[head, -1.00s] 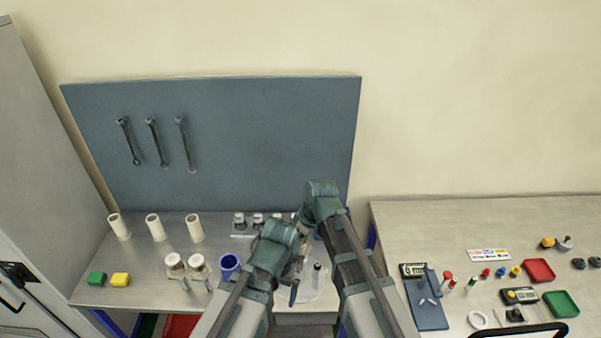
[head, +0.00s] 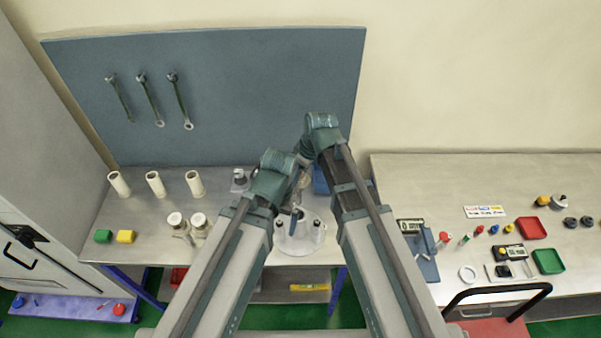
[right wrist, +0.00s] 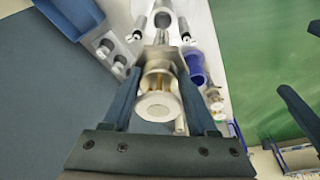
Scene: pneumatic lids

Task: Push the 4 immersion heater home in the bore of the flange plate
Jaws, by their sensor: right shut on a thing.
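The pale round flange plate (head: 292,249) lies near the front of the left bench in the head view. Upright silver heaters with dark tops (head: 316,231) stand on it. My right gripper (head: 301,183) is behind and above the plate, partly hidden by my arms. In the right wrist view my right gripper (right wrist: 160,84) is shut on a silver heater with a pale round end (right wrist: 158,106) and brass-coloured parts. The bore and the held heater's far end cannot be made out. My left arm crosses in front, and its jaws are not clear.
A blue cup (right wrist: 196,70) is close beside the held heater in the wrist view. A gap separates the right bench (head: 420,180).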

